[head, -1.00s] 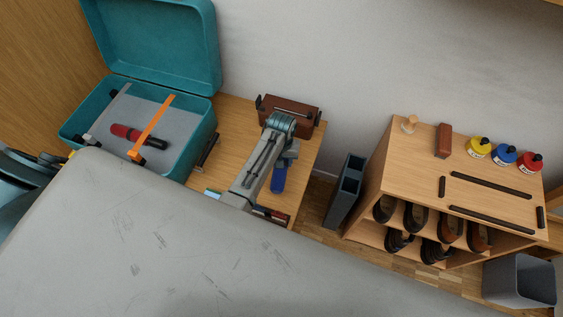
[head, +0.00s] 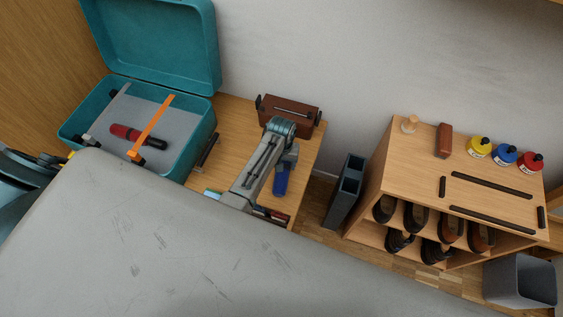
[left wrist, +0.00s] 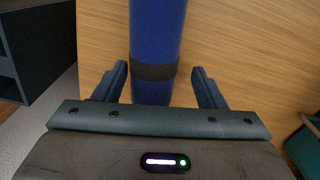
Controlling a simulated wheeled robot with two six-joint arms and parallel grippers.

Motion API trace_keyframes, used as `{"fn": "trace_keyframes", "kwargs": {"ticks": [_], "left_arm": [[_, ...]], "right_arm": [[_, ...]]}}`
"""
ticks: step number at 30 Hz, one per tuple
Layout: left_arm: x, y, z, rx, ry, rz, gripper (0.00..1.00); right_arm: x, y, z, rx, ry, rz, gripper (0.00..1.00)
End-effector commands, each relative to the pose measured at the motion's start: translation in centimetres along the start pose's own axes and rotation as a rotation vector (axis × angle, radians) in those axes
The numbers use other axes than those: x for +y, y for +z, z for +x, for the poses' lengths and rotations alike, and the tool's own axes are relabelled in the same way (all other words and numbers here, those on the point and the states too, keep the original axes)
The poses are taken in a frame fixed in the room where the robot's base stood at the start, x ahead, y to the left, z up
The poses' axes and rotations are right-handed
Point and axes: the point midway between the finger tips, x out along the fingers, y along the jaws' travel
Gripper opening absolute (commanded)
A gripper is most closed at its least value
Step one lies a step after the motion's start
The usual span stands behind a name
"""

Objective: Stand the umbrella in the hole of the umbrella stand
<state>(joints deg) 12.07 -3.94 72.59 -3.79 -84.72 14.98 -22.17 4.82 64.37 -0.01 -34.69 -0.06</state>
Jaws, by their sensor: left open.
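The blue umbrella (head: 281,180), folded, lies on the wooden table beside my left arm in the head view. In the left wrist view the umbrella (left wrist: 157,30) is a blue cylinder with a black band, running between the fingers of my left gripper (left wrist: 159,70). The fingers are open, with a gap on each side of it. In the head view my forearm hides part of the umbrella, and the fingers cannot be made out. The dark grey umbrella stand (head: 341,203), with two square openings on top, stands on the floor right of the table. My right gripper is not seen.
An open teal suitcase (head: 200,152) with a red cylinder (head: 136,134) inside is at the left. A brown box (head: 290,108) stands at the table's back. A shoe rack (head: 400,168) with bottles is right of the stand. A grey bin (head: 520,285) is at far right.

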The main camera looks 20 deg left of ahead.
Motion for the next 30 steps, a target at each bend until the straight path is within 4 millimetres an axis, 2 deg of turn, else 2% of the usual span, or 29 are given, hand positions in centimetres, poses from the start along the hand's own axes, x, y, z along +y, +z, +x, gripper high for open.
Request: {"fn": "trace_keyframes", "kwargs": {"ticks": [5,12,18,23,30], "left_arm": [[0.1,-0.1,-2.6,0.005,0.002,0.0,0.65],[0.1,-0.1,-7.8,0.005,0.002,0.001,0.65],[0.1,-0.1,-10.9,0.003,0.001,0.001,0.65],[0.0,-0.1,-11.9,0.002,0.0,0.0,0.65],[0.0,0.0,-12.0,0.001,0.0,0.0,0.65]], "right_arm": [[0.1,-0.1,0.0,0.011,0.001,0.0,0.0],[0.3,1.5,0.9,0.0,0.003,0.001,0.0],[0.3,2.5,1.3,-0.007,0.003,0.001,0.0],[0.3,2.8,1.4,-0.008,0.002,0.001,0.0],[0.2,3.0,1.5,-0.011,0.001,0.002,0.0]]}}
